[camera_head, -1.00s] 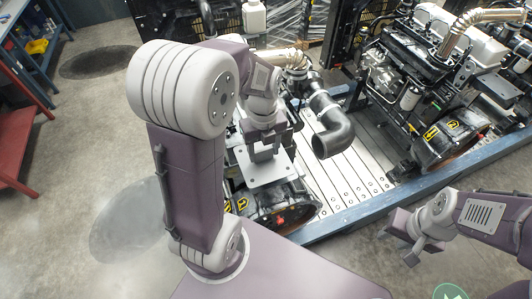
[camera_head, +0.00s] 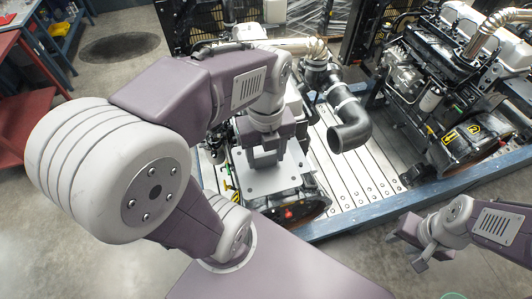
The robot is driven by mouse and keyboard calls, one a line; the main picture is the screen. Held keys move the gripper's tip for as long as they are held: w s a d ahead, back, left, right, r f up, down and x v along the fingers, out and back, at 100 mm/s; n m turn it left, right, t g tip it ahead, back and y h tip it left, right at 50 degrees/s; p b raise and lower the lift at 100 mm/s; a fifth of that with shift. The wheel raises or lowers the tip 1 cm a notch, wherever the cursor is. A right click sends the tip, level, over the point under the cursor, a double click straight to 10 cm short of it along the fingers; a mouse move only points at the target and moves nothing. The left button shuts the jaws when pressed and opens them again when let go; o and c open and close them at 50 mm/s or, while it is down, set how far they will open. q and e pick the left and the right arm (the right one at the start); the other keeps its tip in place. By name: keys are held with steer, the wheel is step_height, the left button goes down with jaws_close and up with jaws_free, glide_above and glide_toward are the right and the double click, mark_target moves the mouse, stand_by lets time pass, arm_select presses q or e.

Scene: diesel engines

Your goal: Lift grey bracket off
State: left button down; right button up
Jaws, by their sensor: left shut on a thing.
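The grey bracket (camera_head: 276,182) is a flat light-grey plate with small holes and an upright part in its middle. It is over the front end of the left engine (camera_head: 292,206), near the picture's centre. My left gripper (camera_head: 265,152) is shut on the bracket's upright part from above. The plate hides part of the engine, and I cannot tell whether its underside touches it. My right gripper (camera_head: 430,260) is at the lower right, away from both engines, and looks open and empty.
A black elbow pipe (camera_head: 350,130) stands just right of the bracket. A second engine (camera_head: 460,130) is on the right. A blue frame rail (camera_head: 370,214) runs along the front of the slatted deck (camera_head: 352,180). A red bench (camera_head: 25,125) is at far left.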

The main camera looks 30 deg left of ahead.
mark_target(266, 155)
arm_select(q)
steer(key=shift+r+p, duration=2.75)
steer(key=shift+r, duration=0.25)
steer(key=shift+f, duration=0.1)
